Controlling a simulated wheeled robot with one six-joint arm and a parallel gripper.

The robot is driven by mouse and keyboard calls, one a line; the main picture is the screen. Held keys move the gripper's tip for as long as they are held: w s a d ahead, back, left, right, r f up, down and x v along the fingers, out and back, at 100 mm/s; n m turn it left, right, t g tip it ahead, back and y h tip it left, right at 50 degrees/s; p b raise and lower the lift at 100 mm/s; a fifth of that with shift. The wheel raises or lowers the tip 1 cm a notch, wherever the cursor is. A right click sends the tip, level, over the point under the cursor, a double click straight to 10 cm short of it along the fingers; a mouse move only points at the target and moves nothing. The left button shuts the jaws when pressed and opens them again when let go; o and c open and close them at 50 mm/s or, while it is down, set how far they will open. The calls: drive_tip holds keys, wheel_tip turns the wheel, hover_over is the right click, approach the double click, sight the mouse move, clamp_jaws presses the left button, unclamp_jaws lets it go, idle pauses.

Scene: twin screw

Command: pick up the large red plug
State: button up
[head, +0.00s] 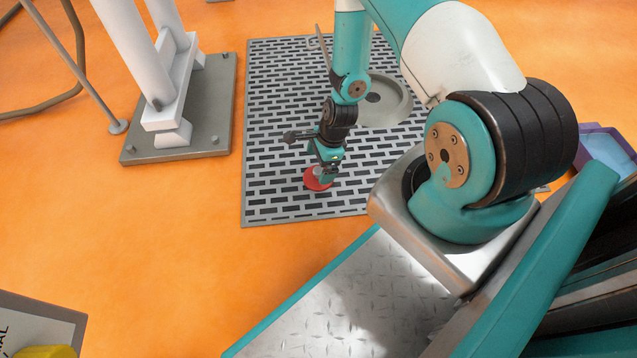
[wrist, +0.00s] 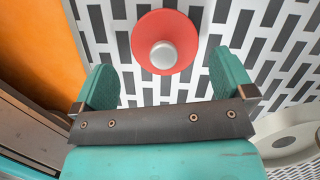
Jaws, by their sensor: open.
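The large red plug (wrist: 147,26) is a round red disc with a silver knob (wrist: 163,55) in its middle. In the wrist view it lies ahead of my gripper (wrist: 166,80), about midway between the two teal fingers. The fingers stand apart, and nothing is clamped between them. In the head view the red plug (head: 314,182) rests on the grey slotted floor plate (head: 275,75). My gripper (head: 326,165) is just above it, pointing down and hiding part of it. I cannot tell whether the fingertips reach down beside the knob.
A round grey fitting (head: 398,105) with a dark centre sits farther back on the plate. A white post on a grey base (head: 185,135) stands at the left. A purple bin (head: 610,145) is at the right edge. Orange floor (head: 150,230) is clear at the left front.

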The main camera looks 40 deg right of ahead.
sight(319, 170)
drive_tip(key=shift+d+b+x, duration=0.2)
drive_tip(key=shift+b+x, duration=1.2)
drive_tip(key=shift+x, duration=0.05)
drive_tip(key=shift+d+b+x, duration=0.2)
drive_tip(key=shift+b+x, duration=1.15)
drive_tip(key=shift+x, duration=0.1)
drive_tip(key=c, duration=0.6)
